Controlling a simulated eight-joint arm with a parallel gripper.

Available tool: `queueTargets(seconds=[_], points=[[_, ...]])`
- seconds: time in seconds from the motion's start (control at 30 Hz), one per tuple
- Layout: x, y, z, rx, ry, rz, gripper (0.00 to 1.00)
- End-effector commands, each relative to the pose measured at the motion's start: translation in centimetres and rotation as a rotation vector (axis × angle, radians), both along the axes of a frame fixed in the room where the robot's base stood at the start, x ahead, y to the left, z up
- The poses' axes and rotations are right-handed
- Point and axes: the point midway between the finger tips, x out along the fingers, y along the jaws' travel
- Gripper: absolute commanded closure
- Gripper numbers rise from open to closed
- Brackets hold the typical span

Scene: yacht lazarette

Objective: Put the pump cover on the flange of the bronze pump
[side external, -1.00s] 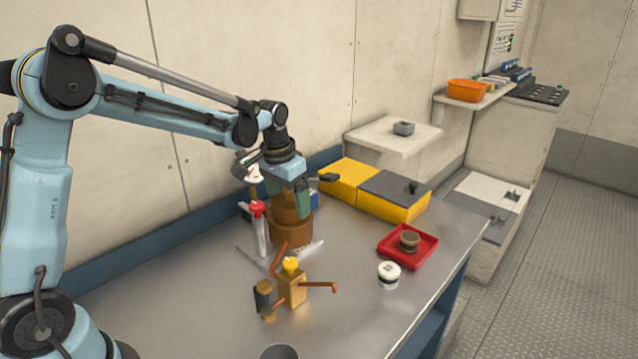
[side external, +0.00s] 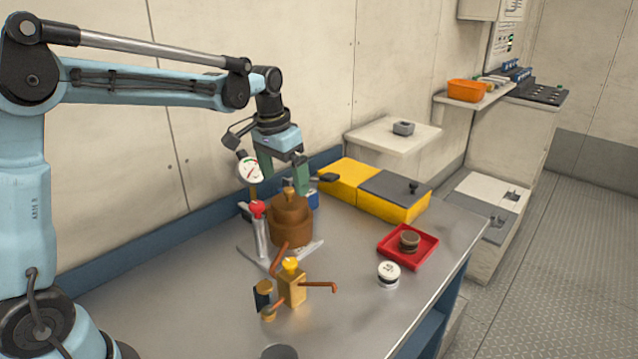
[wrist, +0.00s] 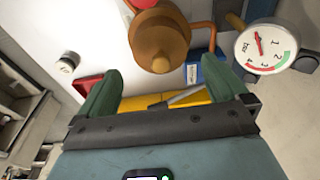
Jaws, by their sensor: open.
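The bronze pump (side external: 291,236) stands upright on the metal bench, brown and round. The pump cover (side external: 290,207), a brown stepped disc with a small knob on top, sits on the pump's upper end and looks level. Its knob side also shows in the wrist view (wrist: 158,38). Whether its rim sits fully flush on the flange is hard to tell, as both are the same brown. My gripper (side external: 285,180) is open and empty above the cover, its green fingers apart. In the wrist view my gripper (wrist: 163,88) has nothing between its fingers.
A pressure gauge (side external: 250,168) and a red-topped cylinder (side external: 261,230) stand close left of the pump. Brass fittings with copper pipes (side external: 292,287) are in front. A red tray (side external: 424,246), a white jar (side external: 389,274) and a yellow case (side external: 345,180) lie to the right.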

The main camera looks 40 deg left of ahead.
Motion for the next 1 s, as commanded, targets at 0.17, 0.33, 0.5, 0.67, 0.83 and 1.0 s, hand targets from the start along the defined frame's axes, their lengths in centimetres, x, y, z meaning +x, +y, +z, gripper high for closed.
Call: queueTargets(seconds=[0.17, 0.33, 0.5, 0.67, 0.83, 1.0], points=[[-0.5, 0.0, 3.1, 0.000, 0.000, 0.000, 0.00], [-0.7, 0.0, 4.9, 0.000, 0.000, 0.000, 0.00], [-1.1, -0.2, 5.7, 0.001, -0.008, -0.001, 0.00], [-3.1, -1.4, 5.9, 0.009, -0.064, -0.002, 0.00], [-6.7, -3.3, 5.4, 0.019, -0.171, 0.000, 0.00], [-10.5, -4.9, 3.8, 0.019, -0.282, 0.000, 0.00]])
